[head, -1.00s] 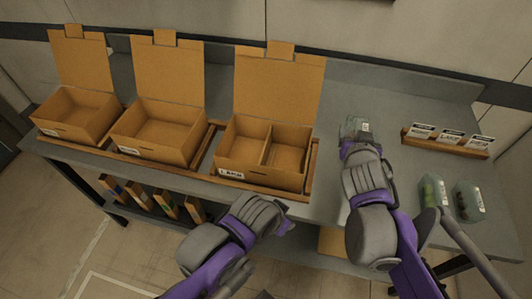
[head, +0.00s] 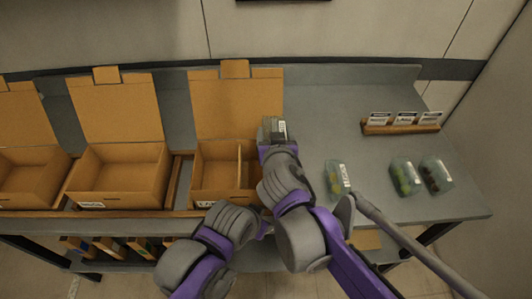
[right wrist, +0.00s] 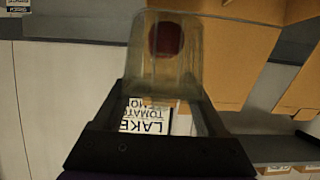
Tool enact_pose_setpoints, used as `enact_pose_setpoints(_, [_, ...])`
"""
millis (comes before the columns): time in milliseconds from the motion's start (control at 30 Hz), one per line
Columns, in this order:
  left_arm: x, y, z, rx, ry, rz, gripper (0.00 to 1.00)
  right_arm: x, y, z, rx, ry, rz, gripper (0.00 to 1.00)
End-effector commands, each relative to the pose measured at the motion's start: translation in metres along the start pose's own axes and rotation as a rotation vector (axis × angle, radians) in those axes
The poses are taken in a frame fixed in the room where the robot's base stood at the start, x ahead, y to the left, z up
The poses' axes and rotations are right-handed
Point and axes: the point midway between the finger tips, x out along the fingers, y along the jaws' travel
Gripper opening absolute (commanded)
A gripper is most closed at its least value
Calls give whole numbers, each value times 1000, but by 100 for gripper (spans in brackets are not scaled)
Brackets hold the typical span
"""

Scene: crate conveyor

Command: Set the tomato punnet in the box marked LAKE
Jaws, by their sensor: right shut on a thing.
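My right gripper (head: 277,147) is shut on a clear tomato punnet (head: 272,129) with a pale label. In the right wrist view the punnet (right wrist: 178,75) is held upright between the dark fingers, with one red tomato showing. An upside-down label reading LAKE and TOMATO (right wrist: 147,115) shows between the fingers. The punnet is beside the right edge of the rightmost open box (head: 215,180), which has a divider. The label on that box is too small to read. My left gripper (head: 264,228) is low in front of that box; its fingers are unclear.
The middle box (head: 118,200) and the left box (head: 30,205) stand open in a row, lids up. Several other punnets (head: 404,178) lie on the grey table to the right. A wooden card rack (head: 400,128) stands behind them. The table between rack and boxes is clear.

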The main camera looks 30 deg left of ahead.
Motion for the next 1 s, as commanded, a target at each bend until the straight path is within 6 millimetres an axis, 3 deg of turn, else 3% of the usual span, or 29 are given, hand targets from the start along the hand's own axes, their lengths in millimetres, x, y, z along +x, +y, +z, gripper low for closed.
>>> enact_pose_setpoints(400, [6, 0, 6, 0, -5, 0, 50, 19, 0, 45, -1, 1, -1, 19])
enact_pose_setpoints(1000, [11, 0, 11, 0, -9, 0, 50, 23, 0, 55, -1, 0, -1, 19])
